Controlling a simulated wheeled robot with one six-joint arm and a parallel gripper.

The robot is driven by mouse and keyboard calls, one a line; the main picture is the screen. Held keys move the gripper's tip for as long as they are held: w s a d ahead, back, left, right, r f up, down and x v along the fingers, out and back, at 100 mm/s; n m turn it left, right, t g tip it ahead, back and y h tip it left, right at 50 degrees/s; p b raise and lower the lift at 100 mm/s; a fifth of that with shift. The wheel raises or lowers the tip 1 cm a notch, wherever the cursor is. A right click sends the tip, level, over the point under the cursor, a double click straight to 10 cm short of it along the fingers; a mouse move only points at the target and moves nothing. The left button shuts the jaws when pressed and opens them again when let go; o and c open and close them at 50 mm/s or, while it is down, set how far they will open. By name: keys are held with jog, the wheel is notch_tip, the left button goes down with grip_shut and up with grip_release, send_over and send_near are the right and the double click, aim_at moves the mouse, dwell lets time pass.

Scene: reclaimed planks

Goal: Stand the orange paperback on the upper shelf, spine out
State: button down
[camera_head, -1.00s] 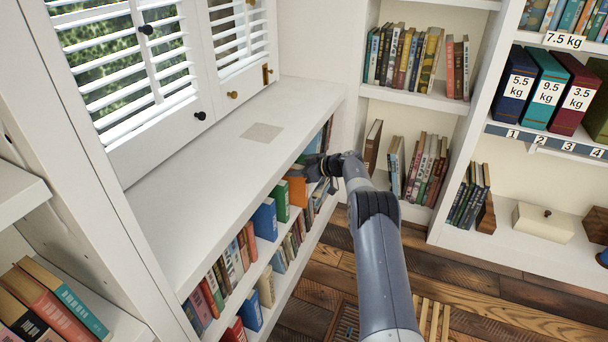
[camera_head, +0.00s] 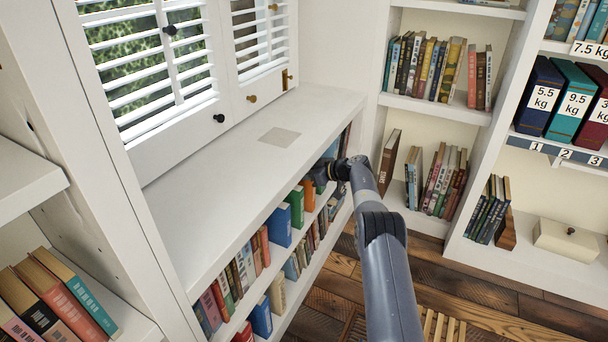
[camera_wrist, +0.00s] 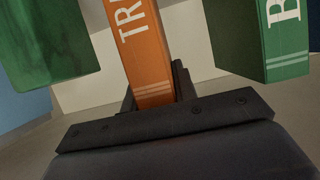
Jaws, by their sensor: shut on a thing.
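The orange paperback (camera_head: 308,194) stands upright in the upper row of the low bookcase under the window, beside a green book (camera_head: 295,206). In the wrist view its orange spine (camera_wrist: 139,45), with white lettering, faces me. My gripper (camera_head: 320,180) is at the book's near side; in the wrist view its dark fingers (camera_wrist: 152,92) are shut on the lower part of the spine. Green books stand to the left (camera_wrist: 45,40) and right (camera_wrist: 280,45) of it, with gaps between. The upper shelf (camera_head: 250,294) shows as a white edge; the book's base is hidden.
A white ledge (camera_head: 225,180) overhangs the rows. A blue book (camera_head: 280,226) and several others fill the row to the left. A lower row (camera_head: 262,318) lies beneath. Tall shelves with books (camera_head: 430,70) and weighted binders (camera_head: 541,95) stand to the right.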

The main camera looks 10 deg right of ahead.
jog(key=shift+f, duration=0.15)
jog(key=c, duration=1)
grip_release()
jog(key=shift+c, duration=0.2)
jog(key=shift+f, duration=0.1)
jog(key=shift+d, duration=0.1)
jog(key=p+v, duration=0.3)
jog(key=v, duration=0.7)
jog(key=shift+s+d+r, duration=0.2)
jog(key=shift+s, duration=0.05)
